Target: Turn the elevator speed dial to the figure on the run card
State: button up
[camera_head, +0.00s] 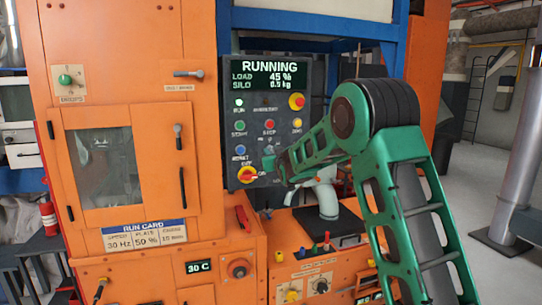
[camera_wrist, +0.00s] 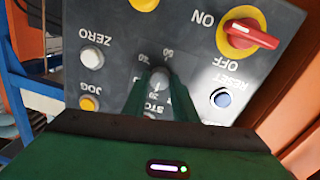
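The run card (camera_head: 145,235) on the orange cabinet reads 30 Hz for speed and 50 % for plate. The dark control panel (camera_head: 247,105) carries a display (camera_head: 269,74) reading RUNNING, LOAD 45 % and SILO 0.5 kg. The small grey speed dial (camera_wrist: 160,77) sits among the panel's buttons, with scale figures around it. My gripper (camera_wrist: 159,75) has its two green fingers close on both sides of the dial, and they look shut on it. The dial's pointer and most of its scale are hidden or too small to read. In the head view my gripper (camera_head: 275,160) largely covers this spot.
Close around the dial are the red-and-yellow ON/OFF switch (camera_wrist: 250,35), the blue RESET button (camera_wrist: 222,98), the white ZERO button (camera_wrist: 92,57) and the yellow JOG button (camera_wrist: 89,103). A lower orange unit with a dial (camera_head: 319,285) stands below the panel. Open floor lies right.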

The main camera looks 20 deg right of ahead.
jog(key=m, duration=0.5)
jog(key=shift+d+m, duration=0.1)
jog(key=shift+m, duration=0.2)
jog(key=m, duration=0.5)
jog(key=shift+d+m+g+y, duration=0.1)
jog(key=shift+m+g+y, duration=0.2)
jog(key=shift+m, duration=0.1)
dwell(0.5)
jog(key=o, duration=1)
jog(key=shift+o, duration=0.2)
